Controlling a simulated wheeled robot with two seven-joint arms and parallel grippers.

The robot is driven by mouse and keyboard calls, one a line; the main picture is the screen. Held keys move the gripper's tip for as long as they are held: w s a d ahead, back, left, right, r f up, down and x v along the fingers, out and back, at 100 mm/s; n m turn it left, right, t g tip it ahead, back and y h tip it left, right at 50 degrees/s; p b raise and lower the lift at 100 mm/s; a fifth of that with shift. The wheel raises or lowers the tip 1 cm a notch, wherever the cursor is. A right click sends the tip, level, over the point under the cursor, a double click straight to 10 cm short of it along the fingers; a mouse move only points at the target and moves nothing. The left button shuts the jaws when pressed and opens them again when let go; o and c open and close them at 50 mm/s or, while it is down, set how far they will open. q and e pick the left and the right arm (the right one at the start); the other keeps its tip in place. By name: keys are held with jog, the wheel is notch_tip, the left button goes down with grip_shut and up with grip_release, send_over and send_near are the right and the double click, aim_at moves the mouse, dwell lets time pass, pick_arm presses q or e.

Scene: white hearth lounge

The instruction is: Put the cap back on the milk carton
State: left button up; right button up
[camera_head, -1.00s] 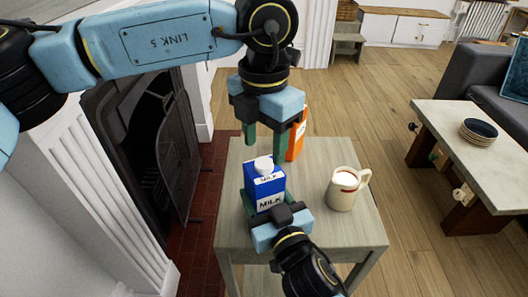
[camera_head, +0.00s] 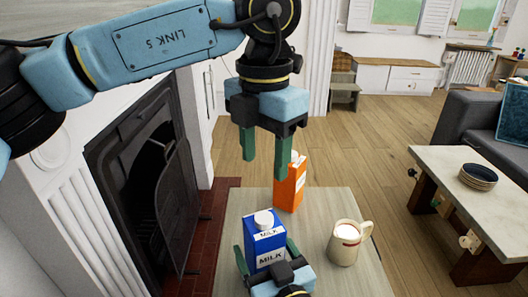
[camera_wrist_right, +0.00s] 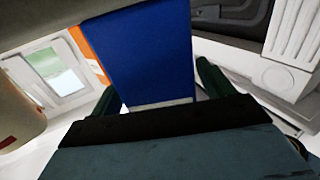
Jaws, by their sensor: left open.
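The blue milk carton (camera_head: 265,245) stands upright on the small table, with a white round cap (camera_head: 264,218) on its top. Whether the cap is fully seated cannot be told. In the right wrist view the blue carton side (camera_wrist_right: 145,55) is between the fingers of the right gripper (camera_wrist_right: 160,90). My left gripper (camera_head: 265,168) is open and empty, pointing down, above the cap in the picture and clear of it.
A cream mug (camera_head: 345,247) of white liquid stands right of the carton on the pale small table (camera_head: 315,222). An orange carton (camera_head: 290,187) stands behind, partly overlapped by my left finger. A fireplace (camera_head: 150,190) is at left. A table with stacked plates (camera_head: 478,176) is at right.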

jog(key=shift+s, duration=0.1)
jog(key=p+v, duration=0.1)
jog(key=v, duration=1.2)
jog(key=shift+s+d, duration=0.1)
jog(key=shift+d, duration=0.05)
